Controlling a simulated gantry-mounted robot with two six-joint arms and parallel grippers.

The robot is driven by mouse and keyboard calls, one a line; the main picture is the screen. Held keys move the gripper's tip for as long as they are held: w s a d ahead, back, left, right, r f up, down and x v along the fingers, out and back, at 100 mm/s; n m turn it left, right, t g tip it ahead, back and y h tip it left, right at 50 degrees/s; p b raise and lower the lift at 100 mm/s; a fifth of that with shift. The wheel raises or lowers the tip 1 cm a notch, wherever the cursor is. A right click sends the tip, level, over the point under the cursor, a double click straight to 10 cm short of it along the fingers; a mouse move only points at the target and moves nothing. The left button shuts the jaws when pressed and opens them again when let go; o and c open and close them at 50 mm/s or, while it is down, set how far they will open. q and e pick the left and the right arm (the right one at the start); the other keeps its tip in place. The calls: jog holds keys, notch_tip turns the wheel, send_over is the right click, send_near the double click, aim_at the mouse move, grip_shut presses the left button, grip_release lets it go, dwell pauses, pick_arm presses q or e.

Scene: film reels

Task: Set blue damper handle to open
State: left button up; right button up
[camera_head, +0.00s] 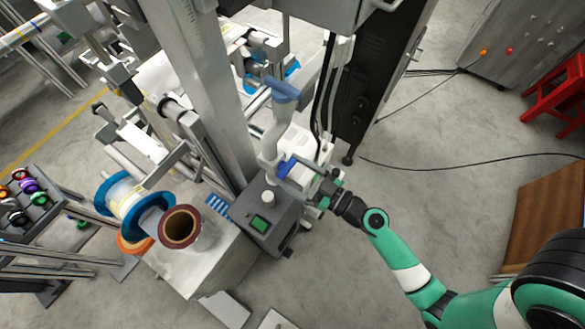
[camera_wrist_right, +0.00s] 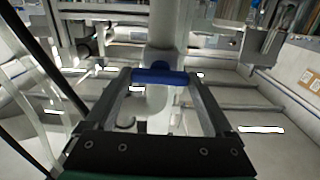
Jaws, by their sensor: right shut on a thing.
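The blue damper handle (camera_head: 286,165) sits beside the pale vertical duct (camera_head: 270,143) near the middle of the head view. In the right wrist view the handle (camera_wrist_right: 160,76) is a short blue bar lying crosswise between the fingertips, in front of the duct. My right gripper (camera_head: 294,172) reaches in from the lower right and is shut on the handle. It also shows in the right wrist view (camera_wrist_right: 160,80), with one finger at each end of the bar. The handle's mount is partly hidden. My left gripper is not in view.
A blue-topped hood (camera_head: 283,90) caps the duct. A grey control box with a green button (camera_head: 259,222) stands just below the gripper. A dark cabinet (camera_head: 372,75) with hanging cables is close behind. Reels (camera_head: 181,227) stand at left; open floor lies right.

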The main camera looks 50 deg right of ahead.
jog(key=shift+m, duration=0.3)
jog(key=m, duration=0.3)
jog(key=shift+b, duration=0.3)
jog(key=m, duration=0.9)
jog(key=shift+d, duration=0.1)
jog(key=m+p, duration=0.1)
jog(key=m, duration=0.4)
jog(key=shift+f, duration=0.1)
jog(key=o, duration=0.9)
jog(key=shift+o, duration=0.9)
jog(key=shift+w, duration=0.1)
